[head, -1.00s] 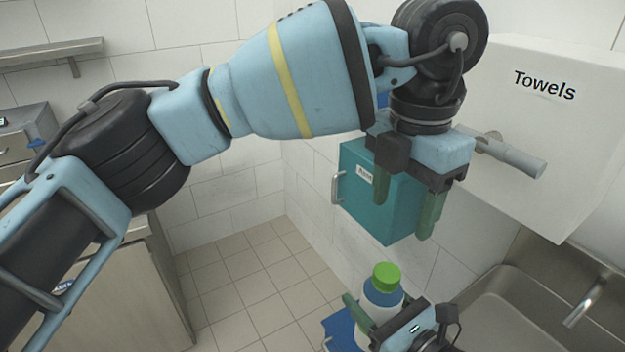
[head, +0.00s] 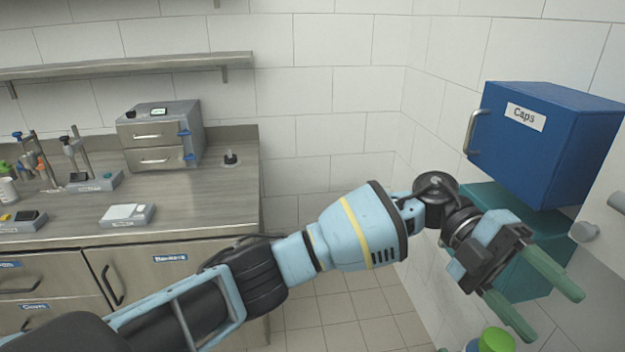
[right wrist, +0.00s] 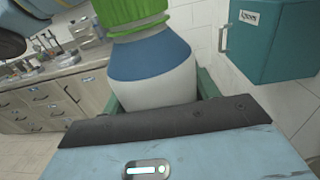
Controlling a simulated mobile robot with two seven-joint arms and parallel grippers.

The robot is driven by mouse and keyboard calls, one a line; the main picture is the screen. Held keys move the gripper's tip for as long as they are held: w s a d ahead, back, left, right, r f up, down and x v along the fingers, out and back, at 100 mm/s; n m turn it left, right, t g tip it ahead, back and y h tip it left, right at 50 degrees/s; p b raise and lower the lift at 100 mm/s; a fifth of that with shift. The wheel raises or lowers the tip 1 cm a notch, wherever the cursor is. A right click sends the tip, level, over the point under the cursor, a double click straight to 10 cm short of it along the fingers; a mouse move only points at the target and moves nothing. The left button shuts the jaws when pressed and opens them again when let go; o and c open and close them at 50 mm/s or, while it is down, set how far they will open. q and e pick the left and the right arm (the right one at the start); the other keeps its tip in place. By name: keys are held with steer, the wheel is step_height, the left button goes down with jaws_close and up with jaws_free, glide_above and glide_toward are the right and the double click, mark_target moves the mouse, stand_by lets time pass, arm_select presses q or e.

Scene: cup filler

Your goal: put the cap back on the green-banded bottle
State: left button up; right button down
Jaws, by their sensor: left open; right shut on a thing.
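The bottle (right wrist: 155,75) is in my right gripper (right wrist: 160,92), in the right wrist view. It has a white body, a blue shoulder and a green top (right wrist: 130,12), which the frame edge cuts off. The green top (head: 496,341) also shows at the bottom edge of the head view. My right gripper is shut around the bottle's body, a finger on each side. My left gripper (head: 554,314) is open with nothing between its green fingers, above and to the right of the green top. It is in front of the teal cabinet, below the blue "Caps" cabinet (head: 545,150).
The closed teal cabinet (head: 500,215) hangs under the Caps cabinet; both are on the right wall. A knob-like fitting (head: 584,232) sticks out at the right. A steel counter (head: 190,195) with instruments stands at the left. Tiled floor is clear between.

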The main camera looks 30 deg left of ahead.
arm_select(q)
steer(key=w+a+f+n+t+h, duration=0.5)
steer(key=a+f+n+t+h, duration=0.15)
steer(key=n+t, duration=0.35)
steer(key=w+a+f+n+t+h, duration=0.5)
steer(key=w+a+f+n+t, duration=0.15)
steer(key=n, duration=0.45)
steer(key=s+a+f+n+t+y, duration=0.2)
steer(key=a+f+n+t+y, duration=0.3)
steer(key=f+n+t, duration=0.4)
steer(key=s+a+f+n+y, duration=0.2)
steer(key=s+f+n+y, duration=0.2)
steer(key=s+f+y, duration=0.35)
steer(key=s+a+f+n+y, duration=0.2)
steer(key=s+f+n+y, duration=0.3)
steer(key=f, duration=0.4)
steer(key=s+a+f+g+y, duration=0.1)
steer(key=s+a+f+g, duration=0.1)
steer(key=s, duration=0.5)
steer(key=s+a+f+g+y, duration=0.2)
steer(key=s+f, duration=0.1)
steer(key=s, duration=0.4)
steer(key=s+a+f+g+y, duration=0.1)
steer(key=s+a+f+g, duration=0.1)
steer(key=s, duration=0.5)
steer(key=shift+a+f+y, duration=0.25)
steer(key=shift+f+y, duration=0.15)
steer(key=shift+f, duration=0.05)
steer(key=shift+s, duration=0.1)
